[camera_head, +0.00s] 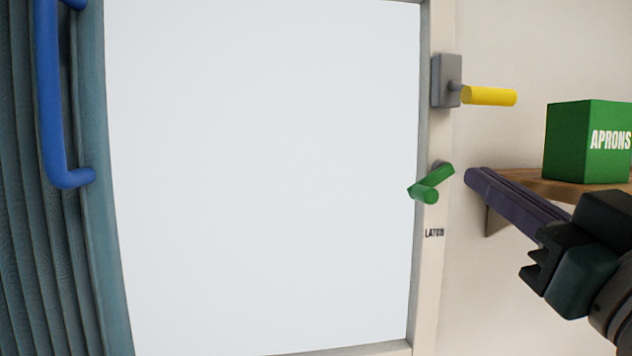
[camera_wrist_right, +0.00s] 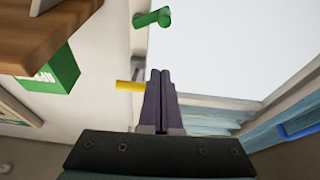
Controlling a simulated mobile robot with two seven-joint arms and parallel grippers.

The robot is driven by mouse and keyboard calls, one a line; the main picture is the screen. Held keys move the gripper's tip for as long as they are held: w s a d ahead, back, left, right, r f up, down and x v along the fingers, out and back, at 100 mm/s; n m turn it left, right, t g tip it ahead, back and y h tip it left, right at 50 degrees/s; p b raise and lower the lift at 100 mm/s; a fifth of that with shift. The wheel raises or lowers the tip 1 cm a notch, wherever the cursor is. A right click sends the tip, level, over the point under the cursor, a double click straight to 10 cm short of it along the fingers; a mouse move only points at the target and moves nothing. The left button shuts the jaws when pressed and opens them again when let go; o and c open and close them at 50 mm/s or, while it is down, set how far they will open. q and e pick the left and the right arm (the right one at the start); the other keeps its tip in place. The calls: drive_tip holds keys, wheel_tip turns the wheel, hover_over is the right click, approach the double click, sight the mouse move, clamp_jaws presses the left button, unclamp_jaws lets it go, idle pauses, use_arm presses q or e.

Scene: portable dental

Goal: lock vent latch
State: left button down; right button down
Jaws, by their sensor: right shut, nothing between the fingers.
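The green latch (camera_head: 432,184) sits on the pale frame at the right side of the large white panel (camera_head: 262,180), above a small dark label (camera_head: 434,233). Its handle is tilted, with the upper end toward the right. It also shows at the top of the right wrist view (camera_wrist_right: 152,18). My right gripper (camera_head: 472,177) has purple fingers closed together with nothing between them. In the head view its tips are just right of the latch, with a small gap. In the wrist view the fingertips (camera_wrist_right: 160,73) are clearly apart from it. My left gripper is not in view.
A yellow handle (camera_head: 488,96) on a grey plate (camera_head: 445,80) sticks out above the latch. A wooden shelf (camera_head: 528,183) with a green APRONS box (camera_head: 588,142) is at the right, behind my right arm. A blue handle (camera_head: 50,100) is at far left.

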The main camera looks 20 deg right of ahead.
wheel_tip(320, 180, up, 4)
drive_tip(key=f+p, duration=0.1)
drive_tip(key=p, duration=0.4)
hover_over(436, 195)
drive_tip(key=shift+s+a+f, duration=0.1)
drive_tip(key=shift+a+f, duration=0.05)
drive_tip(key=shift+f, duration=0.85)
drive_tip(key=shift+s+a+f, duration=0.1)
drive_tip(key=shift+a+f, duration=0.05)
drive_tip(key=shift+f, duration=0.85)
drive_tip(key=shift+f+n, duration=0.1)
drive_tip(key=shift+n, duration=0.2)
drive_tip(key=shift+f+n+y, duration=0.15)
drive_tip(key=shift+n+y, duration=0.25)
drive_tip(key=n, duration=0.1)
drive_tip(key=n+y, duration=0.1)
drive_tip(key=f+n, duration=0.1)
drive_tip(key=n, duration=0.1)
drive_tip(key=shift+d+f+y+b, duration=0.1)
drive_tip(key=shift+d+y+b, duration=0.2)
drive_tip(key=shift+y, duration=0.1)
drive_tip(key=shift+s+d+f+n+g+y, duration=0.1)
drive_tip(key=shift+d+f+n+g+y, duration=0.35)
drive_tip(key=shift+n, duration=1.25)
drive_tip(key=shift+s+d+f+n+g+y, duration=0.15)
drive_tip(key=shift+d+n+y, duration=0.35)
drive_tip(key=shift+n, duration=1.2)
drive_tip(key=shift+s+d+f+n+g+y, duration=0.1)
drive_tip(key=shift+d+f+n+g+y, duration=0.4)
drive_tip(key=shift+n, duration=1.2)
